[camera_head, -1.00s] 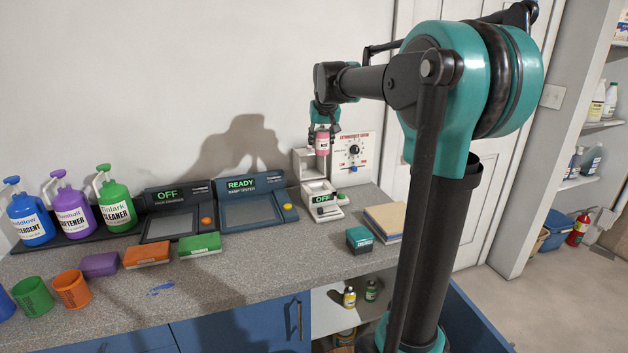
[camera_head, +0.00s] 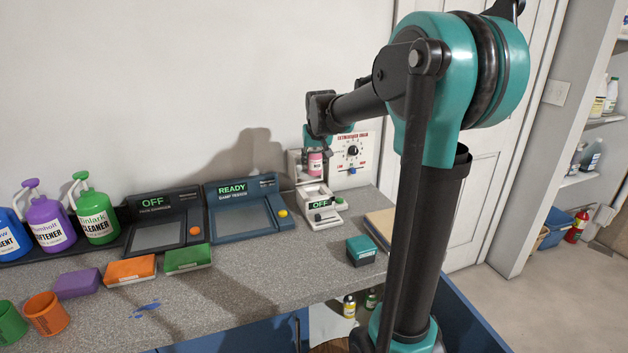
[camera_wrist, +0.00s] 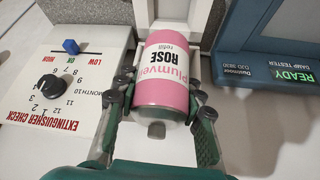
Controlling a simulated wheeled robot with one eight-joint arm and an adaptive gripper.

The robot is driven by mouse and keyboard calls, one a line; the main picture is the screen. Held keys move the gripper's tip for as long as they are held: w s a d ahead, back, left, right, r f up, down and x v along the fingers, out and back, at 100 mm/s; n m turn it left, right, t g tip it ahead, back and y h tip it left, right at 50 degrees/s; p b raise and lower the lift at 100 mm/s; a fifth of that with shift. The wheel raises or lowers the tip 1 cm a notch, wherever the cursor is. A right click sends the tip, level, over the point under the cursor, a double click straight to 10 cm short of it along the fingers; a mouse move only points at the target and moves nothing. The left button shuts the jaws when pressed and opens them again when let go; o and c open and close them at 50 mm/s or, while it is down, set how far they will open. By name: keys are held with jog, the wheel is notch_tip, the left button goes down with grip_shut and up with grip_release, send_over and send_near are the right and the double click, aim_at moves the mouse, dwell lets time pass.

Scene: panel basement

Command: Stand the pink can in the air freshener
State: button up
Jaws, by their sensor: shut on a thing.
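The pink can (camera_head: 315,164), labelled "ROSE refill" in the wrist view (camera_wrist: 166,68), is held roughly upright in my gripper (camera_head: 317,148). In the wrist view my gripper's fingers (camera_wrist: 160,118) lie on both sides of the can, shut on it. The white air freshener (camera_head: 322,216) stands at the back of the counter with an "OFF" display at its front. The can is over or in front of its white back part; I cannot tell whether the can's base touches it.
A white extinguisher check panel (camera_head: 351,160) with a black dial is close on the right. A damp tester (camera_head: 240,210) reading "READY" is on the left. A teal box (camera_head: 361,250) sits at the front right. Bare counter (camera_head: 265,265) lies in front of the devices.

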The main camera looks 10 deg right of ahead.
aim_at(316, 165)
jog(key=shift+f, duration=3.35)
jog(key=shift+f, duration=0.1)
jog(key=shift+f, duration=0.3)
jog(key=shift+f, duration=0.2)
jog(key=o, duration=1.2)
jog(key=shift+r, duration=0.3)
jog(key=v, duration=1.2)
jog(key=shift+r, duration=0.3)
